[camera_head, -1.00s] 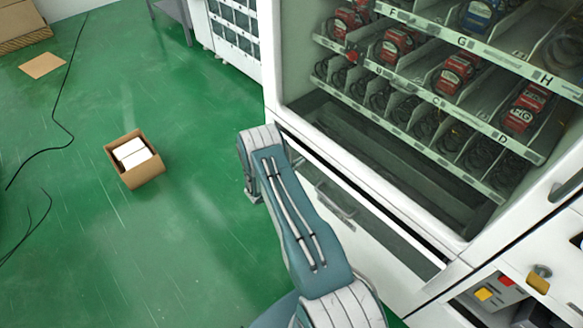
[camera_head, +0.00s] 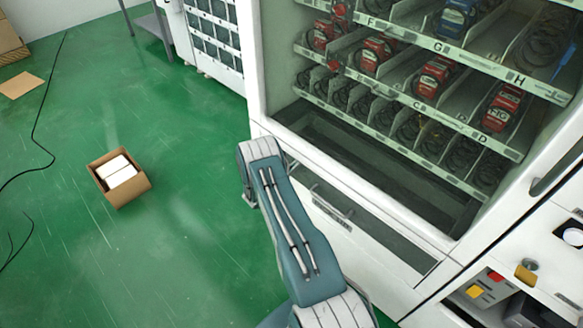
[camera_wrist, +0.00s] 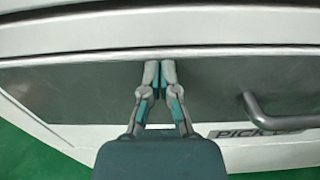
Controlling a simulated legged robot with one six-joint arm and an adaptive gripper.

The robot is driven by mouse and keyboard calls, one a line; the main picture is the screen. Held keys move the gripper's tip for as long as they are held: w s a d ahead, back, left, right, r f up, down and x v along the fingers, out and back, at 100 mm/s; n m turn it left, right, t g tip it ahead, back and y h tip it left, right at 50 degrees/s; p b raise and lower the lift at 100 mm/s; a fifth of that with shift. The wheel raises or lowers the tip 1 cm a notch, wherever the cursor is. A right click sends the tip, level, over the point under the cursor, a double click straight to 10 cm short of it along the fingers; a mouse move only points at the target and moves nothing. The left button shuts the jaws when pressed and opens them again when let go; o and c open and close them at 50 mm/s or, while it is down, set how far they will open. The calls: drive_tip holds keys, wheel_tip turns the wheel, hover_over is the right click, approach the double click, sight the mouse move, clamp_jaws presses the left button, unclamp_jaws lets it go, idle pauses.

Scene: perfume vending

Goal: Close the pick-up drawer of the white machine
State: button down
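The white machine (camera_head: 253,60) stands at the right in the head view. Its pick-up drawer (camera_head: 388,232) is low on its front, with a grey panel and a bar handle (camera_head: 331,209). The drawer front now looks about level with the machine face. In the wrist view the drawer's grey panel (camera_wrist: 220,75) fills the middle, with the handle (camera_wrist: 272,115) at right and a partly hidden "PICK" label below. My gripper (camera_wrist: 160,66) has its fingertips together, empty, at the panel left of the handle. Contact seems likely but is not clear. My arm hides the gripper in the head view.
An open cardboard box (camera_head: 128,190) with white items sits on the green floor at left. A black cable (camera_head: 42,120) lies farther left. A control panel (camera_head: 510,285) with coloured buttons is at lower right. The floor between box and machine is clear.

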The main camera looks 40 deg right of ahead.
drive_tip(key=shift+d+r, duration=0.15)
drive_tip(key=shift+d, duration=0.05)
drive_tip(key=s+a, duration=0.1)
drive_tip(key=a, duration=1.3)
drive_tip(key=shift+f, duration=0.2)
drive_tip(key=shift+a, duration=0.1)
drive_tip(key=s+a+r+m+g+y, duration=0.2)
drive_tip(key=r+m, duration=0.2)
drive_tip(key=r, duration=0.5)
drive_tip(key=s+a+r+m+g+y, duration=0.1)
drive_tip(key=s+a+r+m+y, duration=0.15)
drive_tip(key=r, duration=0.65)
drive_tip(key=s+a+r+m+g+y, duration=0.15)
drive_tip(key=r+m, duration=0.25)
drive_tip(key=r, duration=0.4)
drive_tip(key=s+a+r+m+t+y, duration=0.4)
drive_tip(key=s+a+r+y, duration=0.2)
drive_tip(key=s+a+r, duration=0.2)
drive_tip(key=s+a+r+m+t+y, duration=0.4)
drive_tip(key=s+a+r+y, duration=0.2)
drive_tip(key=s, duration=0.6)
drive_tip(key=shift+s+a+r, duration=0.35)
drive_tip(key=shift+a+r, duration=0.7)
drive_tip(key=shift+a, duration=0.45)
